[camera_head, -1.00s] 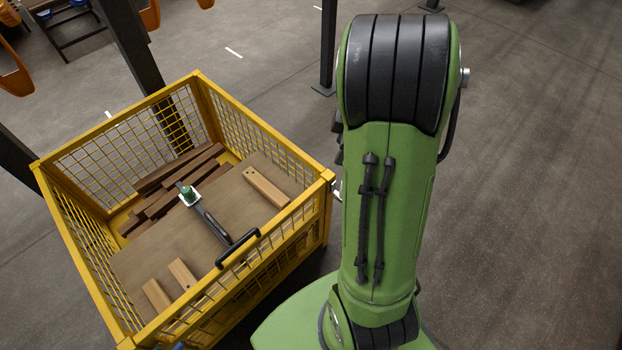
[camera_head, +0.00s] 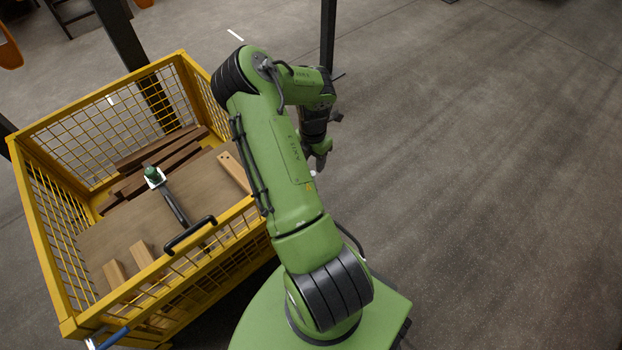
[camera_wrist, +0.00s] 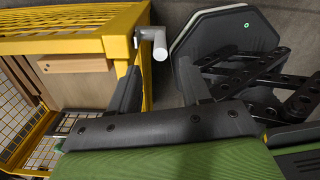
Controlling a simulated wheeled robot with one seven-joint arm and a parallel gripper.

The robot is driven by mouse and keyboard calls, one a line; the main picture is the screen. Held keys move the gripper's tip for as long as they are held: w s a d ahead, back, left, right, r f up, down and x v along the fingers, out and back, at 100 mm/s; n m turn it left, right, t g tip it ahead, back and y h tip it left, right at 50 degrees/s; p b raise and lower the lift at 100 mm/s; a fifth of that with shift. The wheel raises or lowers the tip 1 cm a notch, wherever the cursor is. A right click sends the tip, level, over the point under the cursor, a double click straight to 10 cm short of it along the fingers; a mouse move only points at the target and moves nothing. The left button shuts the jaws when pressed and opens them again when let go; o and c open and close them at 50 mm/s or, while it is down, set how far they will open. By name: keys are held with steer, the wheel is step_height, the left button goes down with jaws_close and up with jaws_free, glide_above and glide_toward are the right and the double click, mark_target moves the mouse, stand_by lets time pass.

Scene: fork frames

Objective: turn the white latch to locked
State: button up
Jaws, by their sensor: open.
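The white latch (camera_wrist: 157,42) shows in the wrist view as a pale bent lever on the outer side of the yellow mesh crate (camera_wrist: 65,45), near its corner post. Its short end points down in the picture. In the head view only a small pale bit (camera_head: 313,173) shows beside my arm, probably this latch. My gripper (camera_wrist: 158,88) is open and empty in the wrist view. The latch lies ahead of the gap between its dark fingers, apart from them. In the head view my gripper (camera_head: 321,158) hangs beyond the crate's right side, partly hidden by my arm.
The crate (camera_head: 95,96) holds dark planks (camera_head: 165,160), lighter blocks (camera_head: 115,273) and a board (camera_head: 110,235). A black handle (camera_head: 190,235) and a blue-handled lever (camera_head: 114,337) are on its near side. Dark posts (camera_head: 328,40) stand behind. The floor at right is clear.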

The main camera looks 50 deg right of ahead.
step_height(320, 180, down, 9)
steer(key=b, duration=0.2)
steer(key=shift+f+b, duration=0.15)
steer(key=shift+b, duration=0.25)
steer(key=shift+c, duration=0.4)
jaws_close()
